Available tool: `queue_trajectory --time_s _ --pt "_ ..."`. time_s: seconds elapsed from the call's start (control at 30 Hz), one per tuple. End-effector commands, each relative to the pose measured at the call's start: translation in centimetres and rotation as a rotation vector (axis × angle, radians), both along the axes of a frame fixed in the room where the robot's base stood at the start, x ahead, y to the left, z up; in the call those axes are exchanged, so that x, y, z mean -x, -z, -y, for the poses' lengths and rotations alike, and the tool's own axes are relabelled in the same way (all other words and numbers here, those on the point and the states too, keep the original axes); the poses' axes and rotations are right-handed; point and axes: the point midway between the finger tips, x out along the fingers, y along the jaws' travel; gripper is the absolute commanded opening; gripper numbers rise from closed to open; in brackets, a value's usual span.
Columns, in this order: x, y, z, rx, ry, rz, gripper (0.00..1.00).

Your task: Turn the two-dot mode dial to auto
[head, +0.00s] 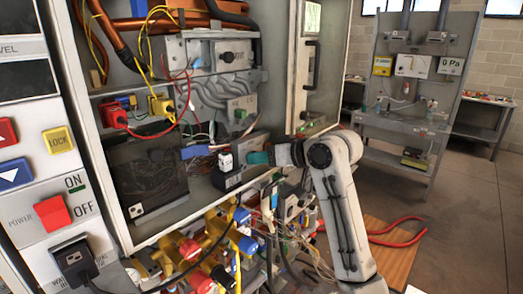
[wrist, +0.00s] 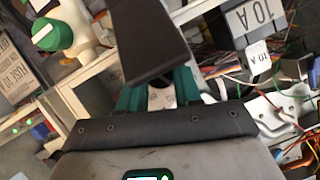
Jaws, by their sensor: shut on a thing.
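My gripper (head: 258,158) has teal fingertips and reaches left into the open cabinet, beside a black box with a white cap (head: 225,161). In the wrist view, the teal fingers (wrist: 158,92) stand on both sides of a small pale part (wrist: 160,99) with a dark spot, and are shut on it. A dark block (wrist: 150,40) covers the view just beyond the fingers. I cannot make out two dots or an auto mark, so I cannot tell whether the pale part is the mode dial.
A green knob (wrist: 47,36) on a white body is at the wrist view's upper left. Yellow and red valves (head: 190,250) and loose wires crowd below my gripper. The open cabinet door (head: 318,65) stands behind my arm. Open floor lies to the right.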

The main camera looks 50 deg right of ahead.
Motion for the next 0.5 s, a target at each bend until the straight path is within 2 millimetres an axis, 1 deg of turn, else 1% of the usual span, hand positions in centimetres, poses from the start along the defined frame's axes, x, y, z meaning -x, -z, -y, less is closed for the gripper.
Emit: queue_trajectory --time_s 0.03,0.2,0.5 --pt "-0.03 -0.31 -0.03 -0.045 -0.001 -0.001 0.03" --pt "-0.02 -0.06 0.13 -0.184 0.0 0.001 0.03" --pt "-0.02 0.1 0.22 -0.375 0.0 0.001 0.03"
